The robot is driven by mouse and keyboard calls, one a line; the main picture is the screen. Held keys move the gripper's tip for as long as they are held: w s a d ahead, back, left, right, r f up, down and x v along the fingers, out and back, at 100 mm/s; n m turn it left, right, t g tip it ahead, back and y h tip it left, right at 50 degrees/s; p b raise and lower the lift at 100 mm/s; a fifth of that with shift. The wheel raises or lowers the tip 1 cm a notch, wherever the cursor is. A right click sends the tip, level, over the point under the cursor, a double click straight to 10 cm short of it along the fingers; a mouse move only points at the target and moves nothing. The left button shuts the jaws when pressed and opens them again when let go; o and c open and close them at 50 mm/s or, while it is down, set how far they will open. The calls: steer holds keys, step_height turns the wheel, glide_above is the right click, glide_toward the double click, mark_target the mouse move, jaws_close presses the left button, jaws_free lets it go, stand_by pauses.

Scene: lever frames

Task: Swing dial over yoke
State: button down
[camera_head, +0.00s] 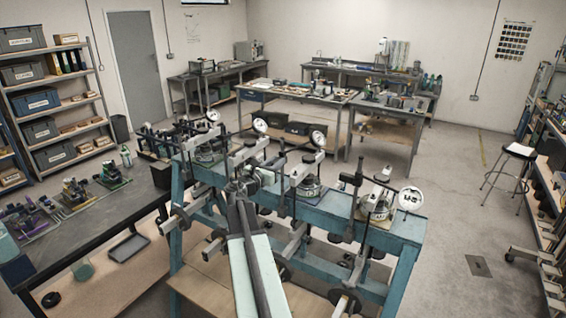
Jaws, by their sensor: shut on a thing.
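Several dials stand on lever frames along a teal bench. The far-left dial (212,115) and the second dial (259,125) are round and white. A third dial (317,138) stands right of the middle, and a larger one (410,197) with dark marks is at the right end. I cannot tell which part is the yoke. My gripper (240,186) is at the second frame, shut on a lever there; my arm hides much of that frame.
The teal bench (402,232) stands close ahead, with weights and bars jutting from its front. A dark worktable (95,232) with small fixtures is at left. A stool (512,165) stands at right. Open floor lies between the bench and the back tables.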

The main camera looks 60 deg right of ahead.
steer(key=c, duration=1.2)
jaws_free()
steer(key=shift+d, duration=0.1)
steer(key=shift+c, duration=0.2)
steer(key=a, duration=0.8)
steer(key=shift+s, duration=0.3)
